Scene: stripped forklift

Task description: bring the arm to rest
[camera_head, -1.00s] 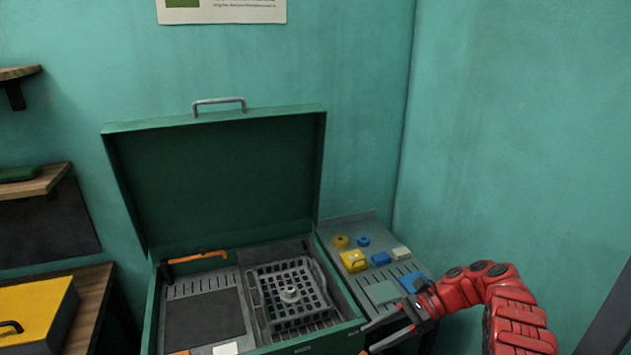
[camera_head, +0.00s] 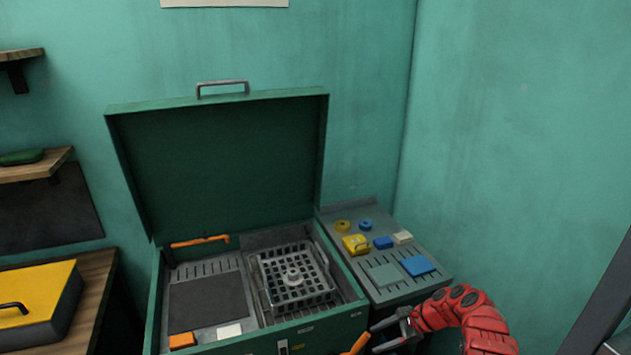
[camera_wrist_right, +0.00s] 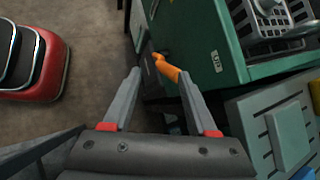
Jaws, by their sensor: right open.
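My right arm is red and comes in at the lower right of the head view. My right gripper (camera_head: 376,336) is open near the front right corner of the green case (camera_head: 335,331). In the right wrist view its two grey fingers (camera_wrist_right: 159,75) are spread apart. An orange handle (camera_wrist_right: 166,68) shows between and beyond the fingertips, beside the case; it also shows in the head view (camera_head: 355,344). I cannot tell whether the fingers touch it, but the jaws are not closed on it. My left gripper is not in view.
The case's lid (camera_head: 220,160) stands open, with a grey basket (camera_head: 293,278) inside. A grey side shelf (camera_head: 430,285) holds several small yellow, blue and pale parts. A yellow-topped box (camera_head: 35,290) sits on a wooden bench at left. Teal walls close the corner.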

